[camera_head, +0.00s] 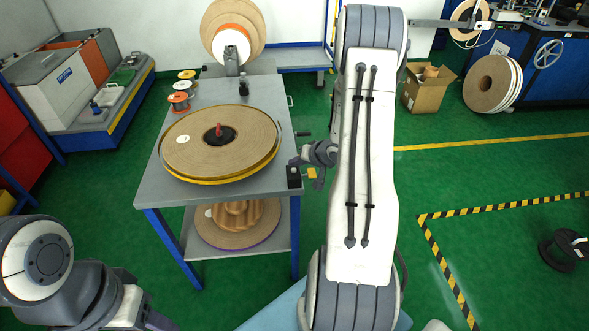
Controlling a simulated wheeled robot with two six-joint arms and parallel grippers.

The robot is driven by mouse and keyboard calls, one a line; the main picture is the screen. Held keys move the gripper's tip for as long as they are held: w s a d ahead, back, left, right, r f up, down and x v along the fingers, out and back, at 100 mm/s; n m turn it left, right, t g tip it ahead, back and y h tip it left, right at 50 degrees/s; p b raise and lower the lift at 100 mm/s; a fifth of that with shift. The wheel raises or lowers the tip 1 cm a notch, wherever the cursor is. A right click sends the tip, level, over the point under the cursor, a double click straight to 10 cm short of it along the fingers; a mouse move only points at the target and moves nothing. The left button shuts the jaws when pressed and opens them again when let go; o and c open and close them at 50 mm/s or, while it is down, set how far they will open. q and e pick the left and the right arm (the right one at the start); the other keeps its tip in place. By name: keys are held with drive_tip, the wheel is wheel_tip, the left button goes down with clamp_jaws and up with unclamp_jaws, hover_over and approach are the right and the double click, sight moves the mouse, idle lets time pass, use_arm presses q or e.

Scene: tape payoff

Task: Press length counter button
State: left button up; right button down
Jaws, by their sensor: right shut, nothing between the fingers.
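A small black box (294,177) sits at the right edge of the grey table and looks like the length counter. Its button is too small to make out clearly. My right gripper (298,161) is shut and empty, right at the top of this box. I cannot tell whether its fingertips touch it. A small yellow piece (312,173) shows just right of the box. My left arm is at the lower left and runs out of the frame at the bottom; its gripper does not show.
The grey table (160,178) carries a large tan tape reel (250,148), small spools (179,102) and a standing reel (232,46) behind. Another reel (238,228) lies on the lower shelf. A cardboard box (424,95) stands at the back right. Green floor right of my arm is mostly clear.

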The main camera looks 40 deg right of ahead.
idle(0.7)
drive_tip(key=shift+f, duration=0.4)
drive_tip(key=shift+f, duration=0.5)
idle(0.5)
drive_tip(key=shift+r, duration=0.1)
drive_tip(key=shift+r+p, duration=0.85)
drive_tip(key=shift+p, duration=0.2)
wheel_tip(320, 180, up, 5)
drive_tip(key=p, duration=0.5)
drive_tip(key=shift+p, duration=0.3)
